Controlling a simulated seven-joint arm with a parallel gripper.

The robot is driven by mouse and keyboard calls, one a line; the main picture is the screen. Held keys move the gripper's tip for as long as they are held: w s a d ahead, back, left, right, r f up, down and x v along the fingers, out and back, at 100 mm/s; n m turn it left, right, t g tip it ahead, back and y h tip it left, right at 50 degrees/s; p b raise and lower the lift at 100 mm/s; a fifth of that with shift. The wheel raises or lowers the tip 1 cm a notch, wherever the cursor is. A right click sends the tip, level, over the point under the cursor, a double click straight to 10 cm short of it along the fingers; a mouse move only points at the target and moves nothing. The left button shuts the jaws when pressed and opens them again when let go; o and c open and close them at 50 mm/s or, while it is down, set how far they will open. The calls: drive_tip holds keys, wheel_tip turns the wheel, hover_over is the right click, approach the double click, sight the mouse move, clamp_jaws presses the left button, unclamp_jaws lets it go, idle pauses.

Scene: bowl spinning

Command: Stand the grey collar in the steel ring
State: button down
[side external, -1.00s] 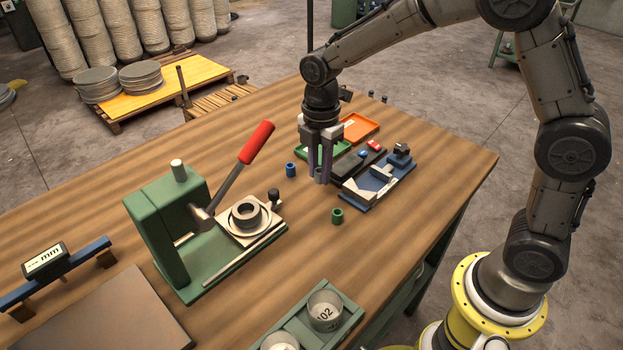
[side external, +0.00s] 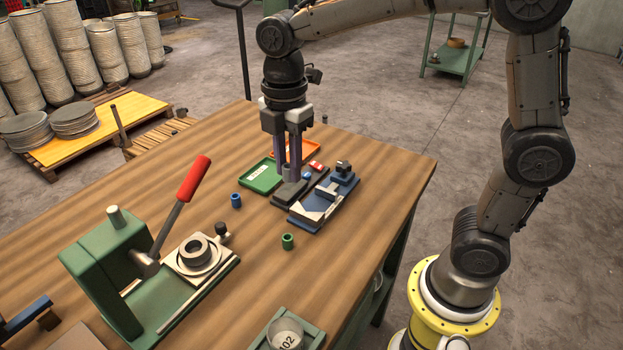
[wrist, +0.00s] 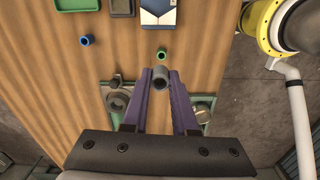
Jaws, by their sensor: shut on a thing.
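The grey collar (wrist: 160,80) is a short tube held between the tips of my gripper (wrist: 160,73) in the wrist view. My gripper (side external: 292,172) is shut on it and points down in the side view, at the far part of the bench. The steel ring (side external: 200,250) sits on a pale plate on the green press, to the lower left of my gripper and apart from it. It also shows in the wrist view (wrist: 116,104), left of my fingers and partly hidden. The bottom of the collar is hard to make out in the side view.
A blue collar (side external: 236,200) and a green collar (side external: 287,241) stand on the bench. A blue fixture (side external: 326,203), a green tray (side external: 260,177) and an orange tray (side external: 312,146) are close to my gripper. The press's red-handled lever (side external: 194,179) rises beside the ring.

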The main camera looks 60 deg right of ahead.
drive_tip(key=w+a, duration=0.9)
drive_tip(key=w, duration=0.1)
drive_tip(key=n, duration=0.1)
approach(192, 239)
drive_tip(key=s+a, duration=0.1)
drive_tip(key=s, duration=0.1)
drive_tip(key=shift+w+a+f, duration=0.1)
drive_tip(key=shift+w+f, duration=0.05)
drive_tip(key=shift+f, duration=2.7)
drive_tip(key=shift+f, duration=0.8)
drive_tip(key=c, duration=0.7)
unclamp_jaws()
drive_tip(key=o, duration=0.4)
drive_tip(key=shift+f, duration=0.15)
